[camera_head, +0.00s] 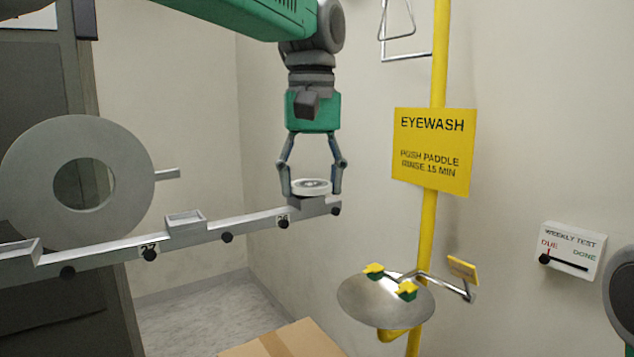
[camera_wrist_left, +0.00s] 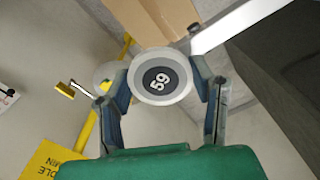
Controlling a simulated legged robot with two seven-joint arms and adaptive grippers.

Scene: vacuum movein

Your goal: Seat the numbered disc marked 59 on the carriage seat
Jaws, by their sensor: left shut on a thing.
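The disc marked 59 (camera_wrist_left: 160,76) is white-rimmed with a dark centre and lies flat between the fingers of my left gripper (camera_wrist_left: 162,95) in the left wrist view. In the head view my left gripper (camera_head: 311,181) points down and is shut on the disc (camera_head: 311,187). The disc is at the block at the right end of a grey rail (camera_head: 205,238), just above the number 26. I cannot tell whether the disc touches that block. My right gripper is not clearly in view.
The rail carries raised seats, one (camera_head: 185,220) near number 27, and black knobs. A large grey ring (camera_head: 130,150) stands behind its left part. A yellow eyewash post (camera_head: 430,225) with a steel bowl (camera_head: 370,308) stands right. A cardboard box (camera_head: 285,343) is below.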

